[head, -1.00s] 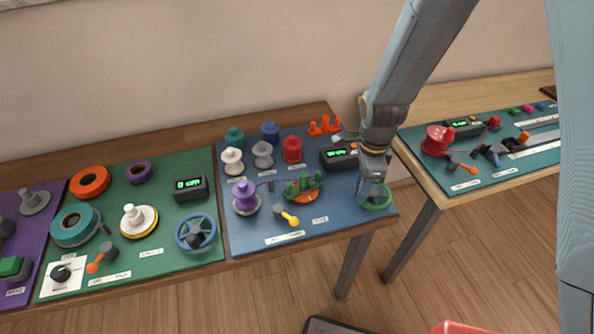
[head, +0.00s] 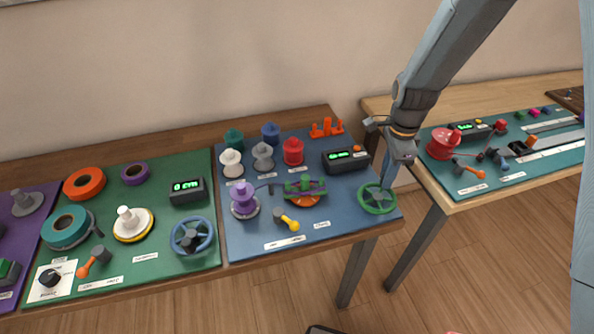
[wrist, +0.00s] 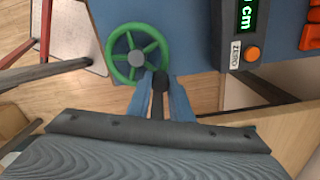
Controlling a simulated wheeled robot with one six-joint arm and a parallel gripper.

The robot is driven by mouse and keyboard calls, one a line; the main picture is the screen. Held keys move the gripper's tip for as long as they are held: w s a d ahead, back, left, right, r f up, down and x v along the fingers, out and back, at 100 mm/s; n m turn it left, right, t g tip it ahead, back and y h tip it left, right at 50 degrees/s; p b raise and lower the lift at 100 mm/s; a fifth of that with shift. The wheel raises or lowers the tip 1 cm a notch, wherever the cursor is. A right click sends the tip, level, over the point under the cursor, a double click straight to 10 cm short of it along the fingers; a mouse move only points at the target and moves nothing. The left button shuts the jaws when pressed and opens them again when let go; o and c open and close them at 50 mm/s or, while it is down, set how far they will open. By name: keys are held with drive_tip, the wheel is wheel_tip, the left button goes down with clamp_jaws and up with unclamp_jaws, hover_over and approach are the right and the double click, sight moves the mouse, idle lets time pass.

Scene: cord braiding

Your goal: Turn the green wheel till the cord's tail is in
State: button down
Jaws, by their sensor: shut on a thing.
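The green wheel (head: 376,199) stands at the right front corner of the blue mat; it also shows in the wrist view (wrist: 136,58) with spokes and a grey hub. My gripper (head: 388,182) is at the wheel's far right side. In the wrist view its blue fingers (wrist: 160,88) are shut on the wheel's dark handle (wrist: 159,80) at the rim. The purple spool (head: 243,198) and the green braiding piece on its orange base (head: 304,196) are left of the wheel. The cord and its tail are too small to make out surely.
A black display (head: 345,159) with green digits stands behind the wheel. A yellow-ended lever (head: 287,220) lies to its left. Red, grey and white spools stand at the back of the mat. A gap separates this table from the right table (head: 470,205).

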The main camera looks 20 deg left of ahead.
sight(386, 212)
drive_tip(key=s+d+p, duration=0.1)
drive_tip(key=d, duration=0.1)
drive_tip(key=s+d+p, duration=0.1)
drive_tip(key=s, duration=0.1)
drive_tip(key=shift+s+d+r, duration=0.1)
drive_tip(key=shift+s+d, duration=0.05)
drive_tip(key=shift+d, duration=0.2)
drive_tip(key=s+p, duration=0.1)
drive_tip(key=s, duration=0.1)
drive_tip(key=s+a+p, duration=0.1)
drive_tip(key=s, duration=0.1)
drive_tip(key=shift+s, duration=0.4)
drive_tip(key=shift+s+a+p, duration=0.35)
drive_tip(key=shift+a+p, duration=0.05)
drive_tip(key=shift+a, duration=0.15)
drive_tip(key=shift+f, duration=0.2)
drive_tip(key=shift+f+b, duration=0.1)
drive_tip(key=shift+b, duration=0.95)
